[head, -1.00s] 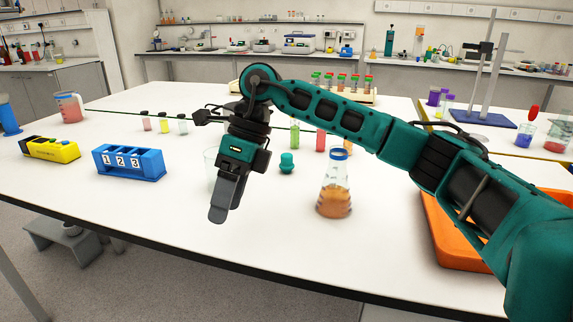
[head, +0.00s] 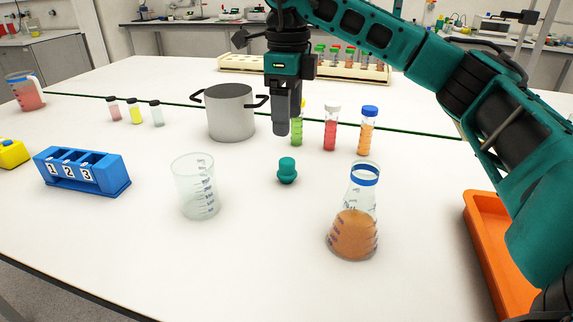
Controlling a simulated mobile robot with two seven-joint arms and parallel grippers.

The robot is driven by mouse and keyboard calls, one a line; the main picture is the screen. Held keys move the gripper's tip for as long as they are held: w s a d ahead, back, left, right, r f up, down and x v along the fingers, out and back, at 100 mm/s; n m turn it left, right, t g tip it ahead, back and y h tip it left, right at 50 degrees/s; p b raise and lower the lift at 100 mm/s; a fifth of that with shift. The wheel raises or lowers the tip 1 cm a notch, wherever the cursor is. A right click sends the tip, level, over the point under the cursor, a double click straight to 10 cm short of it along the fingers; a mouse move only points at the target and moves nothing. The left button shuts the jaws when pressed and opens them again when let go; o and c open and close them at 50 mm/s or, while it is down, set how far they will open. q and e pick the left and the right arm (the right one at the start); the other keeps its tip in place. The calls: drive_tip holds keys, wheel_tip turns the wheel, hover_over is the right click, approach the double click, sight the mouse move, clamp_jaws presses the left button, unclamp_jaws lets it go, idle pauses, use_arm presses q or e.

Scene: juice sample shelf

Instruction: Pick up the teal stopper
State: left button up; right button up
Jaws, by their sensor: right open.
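The teal stopper (head: 287,171) stands on the white table, between the empty glass beaker and the flask. My right gripper (head: 281,132) hangs pointing down above the stopper in the picture, apart from it, with nothing seen between its fingers. The fingers show edge-on, so the gap between them is hard to see. My left gripper is not in view.
An empty beaker (head: 196,187) stands left of the stopper, and a flask of orange liquid (head: 352,232) stands right. Behind are a grey pot (head: 230,113) and capped tubes (head: 331,129). A blue numbered rack (head: 82,171) is left; an orange tray (head: 487,235) is right.

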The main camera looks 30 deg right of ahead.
sight(287, 160)
wheel_tip(287, 160, down, 5)
drive_tip(key=shift+s+f+b, duration=0.1)
drive_tip(key=shift+s+b, duration=0.05)
drive_tip(key=shift+b, duration=0.2)
drive_tip(key=shift+f, duration=0.6)
drive_tip(key=f, duration=0.2)
drive_tip(key=f+b, duration=0.1)
drive_tip(key=f, duration=0.2)
drive_tip(key=shift+s+a+f, duration=0.1)
drive_tip(key=shift+a, duration=0.1)
drive_tip(key=c, duration=1.1)
drive_tip(key=shift+c, duration=0.2)
